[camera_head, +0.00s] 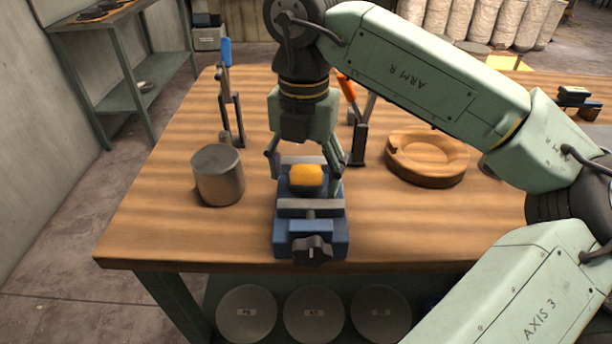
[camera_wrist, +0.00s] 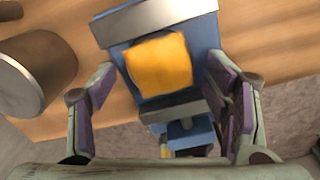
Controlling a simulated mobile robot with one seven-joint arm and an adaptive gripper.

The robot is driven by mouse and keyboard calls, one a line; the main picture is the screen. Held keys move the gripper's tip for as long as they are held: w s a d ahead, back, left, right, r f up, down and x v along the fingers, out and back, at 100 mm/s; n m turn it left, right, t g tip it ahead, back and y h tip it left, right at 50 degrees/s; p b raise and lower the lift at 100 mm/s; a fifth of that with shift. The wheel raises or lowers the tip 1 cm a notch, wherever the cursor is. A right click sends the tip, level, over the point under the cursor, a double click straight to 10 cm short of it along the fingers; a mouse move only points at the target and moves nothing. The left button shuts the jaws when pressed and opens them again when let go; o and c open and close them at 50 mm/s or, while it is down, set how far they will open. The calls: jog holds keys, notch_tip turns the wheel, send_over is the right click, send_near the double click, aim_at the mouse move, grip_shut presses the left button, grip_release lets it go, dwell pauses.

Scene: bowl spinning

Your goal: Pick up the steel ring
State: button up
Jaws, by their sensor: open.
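I cannot make out a steel ring with certainty in either view. My gripper (camera_head: 305,172) is open and points down over a blue vise on the workbench. In the wrist view my gripper (camera_wrist: 165,100) has its fingers spread on either side of a yellow-orange block (camera_wrist: 160,62). The block (camera_head: 306,178) sits between the grey jaws of the blue vise (camera_head: 312,226). Nothing is held between the fingers. A dark grey metal cylinder (camera_head: 218,178) stands left of the vise, and its side shows in the wrist view (camera_wrist: 58,62).
The wooden workbench (camera_head: 160,215) has upright tools with blue (camera_head: 226,52) and orange (camera_head: 346,86) handles behind the vise. A round wooden piece (camera_head: 427,160) lies to the right. My arm crosses the right side. Bench space is free at front left.

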jog(key=shift+c, duration=0.3)
jog(key=c, duration=1.5)
